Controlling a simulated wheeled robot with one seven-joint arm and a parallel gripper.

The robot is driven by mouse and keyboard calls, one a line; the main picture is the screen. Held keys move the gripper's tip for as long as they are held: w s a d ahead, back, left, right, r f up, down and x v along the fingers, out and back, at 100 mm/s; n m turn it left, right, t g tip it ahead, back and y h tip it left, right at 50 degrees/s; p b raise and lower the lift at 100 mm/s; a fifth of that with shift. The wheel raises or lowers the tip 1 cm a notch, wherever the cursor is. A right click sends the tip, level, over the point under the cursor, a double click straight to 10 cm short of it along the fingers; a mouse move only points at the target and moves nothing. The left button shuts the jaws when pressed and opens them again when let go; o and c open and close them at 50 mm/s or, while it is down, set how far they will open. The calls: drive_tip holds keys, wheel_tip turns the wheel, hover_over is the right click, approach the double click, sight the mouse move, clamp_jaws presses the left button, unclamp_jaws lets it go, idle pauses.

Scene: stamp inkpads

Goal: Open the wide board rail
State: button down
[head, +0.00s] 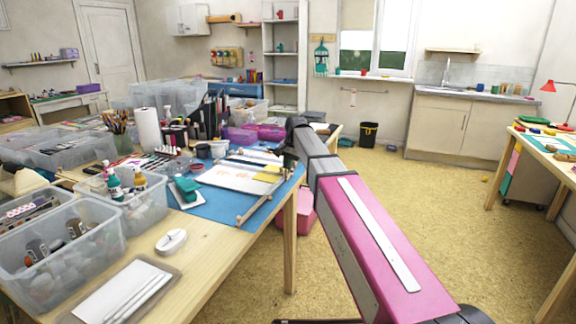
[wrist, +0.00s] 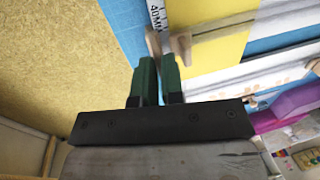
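A white board (head: 235,178) lies on the blue mat (head: 213,207) near the right edge of the table. A thin wooden rail (head: 262,203) runs along its right side, with small wooden end pieces. My gripper (head: 288,160) is low at the far end of this rail, its fingers mostly hidden in the head view. In the wrist view, the two green fingers (wrist: 158,62) are close together with a narrow gap. A wooden piece (wrist: 181,46) and a strip marked 40MM (wrist: 157,15) lie just beyond the tips. Whether the fingers press on wood is unclear.
A yellow sheet (head: 267,174) lies by the board. Clear bins (head: 60,250), pens and bottles crowd the table to the left. A pink box (head: 301,215) stands under the table. The floor (head: 420,205) to the right is clear.

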drive_tip(key=w+a+r, duration=0.2)
drive_tip(key=a+r, duration=0.3)
drive_tip(key=r, duration=0.5)
drive_tip(key=w+a+r, duration=0.2)
drive_tip(key=a+r, duration=0.4)
drive_tip(key=r, duration=0.5)
drive_tip(key=shift+w+r, duration=0.2)
drive_tip(key=c, duration=1.2)
unclamp_jaws()
drive_tip(key=shift+a+f, duration=0.1)
drive_tip(key=shift+a, duration=0.05)
drive_tip(key=shift+c, duration=0.2)
wheel_tip(320, 180, up, 11)
drive_tip(key=d, duration=0.2)
drive_tip(key=shift+s+d, duration=0.4)
drive_tip(key=shift+s, duration=0.05)
